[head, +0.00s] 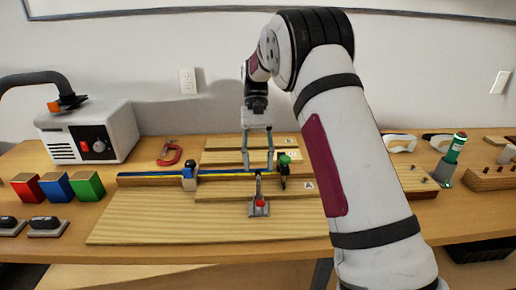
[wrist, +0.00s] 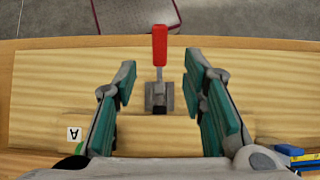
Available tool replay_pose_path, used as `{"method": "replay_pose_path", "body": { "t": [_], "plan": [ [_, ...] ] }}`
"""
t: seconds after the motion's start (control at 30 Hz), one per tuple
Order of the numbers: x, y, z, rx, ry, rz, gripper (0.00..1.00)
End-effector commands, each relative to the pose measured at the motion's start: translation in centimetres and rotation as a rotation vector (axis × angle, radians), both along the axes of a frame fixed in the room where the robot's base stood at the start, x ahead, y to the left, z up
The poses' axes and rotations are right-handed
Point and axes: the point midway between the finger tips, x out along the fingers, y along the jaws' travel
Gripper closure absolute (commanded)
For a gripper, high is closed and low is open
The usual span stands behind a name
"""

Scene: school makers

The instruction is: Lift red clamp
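A toggle clamp with a red handle (head: 259,204) stands on the wooden boards near the front of the workbench. In the wrist view its red handle (wrist: 160,46) points away from the gripper, with its grey metal base (wrist: 160,97) on the wood. A red C-shaped clamp (head: 170,154) lies on the bench further left, behind the boards. My gripper (head: 259,162) points down above the boards, behind the toggle clamp in the head view. It is open, its teal-padded fingers (wrist: 163,100) wide apart with nothing gripped. The toggle clamp appears between the fingers in the wrist view.
A blue and yellow bar clamp (head: 150,180) lies across the boards. Red, blue and green blocks (head: 57,188) and a white machine (head: 90,133) stand at left. A green cylinder (head: 455,150) and safety glasses (head: 400,144) are at right.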

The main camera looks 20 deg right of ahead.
Motion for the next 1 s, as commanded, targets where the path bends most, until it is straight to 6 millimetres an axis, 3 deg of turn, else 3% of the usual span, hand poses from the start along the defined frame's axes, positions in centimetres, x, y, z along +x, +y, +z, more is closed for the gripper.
{"method": "replay_pose_path", "body": {
  "t": [0.33, 0.87, 1.0],
  "plan": [
    [2.0, -0.7, 2.6, -0.001, 0.0, -0.001, 0.62],
    [2.1, -0.7, 2.8, -0.001, 0.0, -0.001, 0.62],
    [1.4, -0.6, 4.2, -0.004, -0.028, 0.003, 0.62]
  ]
}}
